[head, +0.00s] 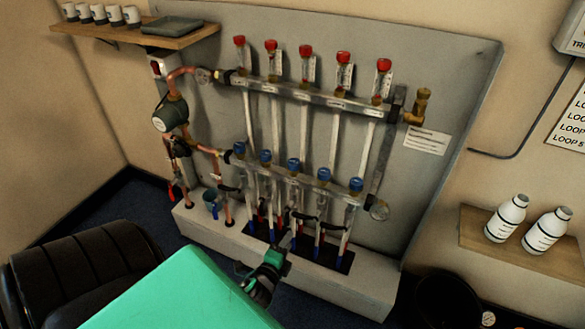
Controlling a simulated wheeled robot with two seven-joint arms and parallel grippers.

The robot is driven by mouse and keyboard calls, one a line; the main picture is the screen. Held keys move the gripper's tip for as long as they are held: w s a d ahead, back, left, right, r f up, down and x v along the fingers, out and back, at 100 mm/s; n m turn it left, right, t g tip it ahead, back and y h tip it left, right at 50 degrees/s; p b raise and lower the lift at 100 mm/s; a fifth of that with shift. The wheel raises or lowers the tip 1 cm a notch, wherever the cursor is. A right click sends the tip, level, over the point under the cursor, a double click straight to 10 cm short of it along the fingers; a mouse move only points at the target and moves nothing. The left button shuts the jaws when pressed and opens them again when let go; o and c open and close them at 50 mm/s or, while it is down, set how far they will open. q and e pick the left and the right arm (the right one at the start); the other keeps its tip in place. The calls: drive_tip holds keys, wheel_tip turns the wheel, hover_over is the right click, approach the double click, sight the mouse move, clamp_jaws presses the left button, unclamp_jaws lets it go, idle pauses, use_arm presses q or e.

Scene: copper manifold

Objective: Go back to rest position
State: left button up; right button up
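The copper manifold stands against a grey back panel (440,80). Its upper bar (300,92) carries several red-capped flow gauges (305,60), and its lower bar (290,178) carries several blue caps (294,165). White pipes run between the bars. My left gripper (282,254), dark with green parts, is in front of the manifold's base, low in the middle of the view. It is small and seen partly from behind, so I cannot tell whether its fingers are open or hold anything. My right gripper is not in view.
A pale plinth (345,288) runs under the manifold. A wooden shelf (115,32) with several mugs is at the upper left. Another shelf (470,240) at the right holds two white bottles (507,218). A black chair (85,265) is at the lower left, and a black bucket (447,300) at the lower right.

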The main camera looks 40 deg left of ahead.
use_arm(q)
drive_tip(key=shift+s+d+r, duration=0.1)
drive_tip(key=shift+s, duration=0.35)
idle(0.3)
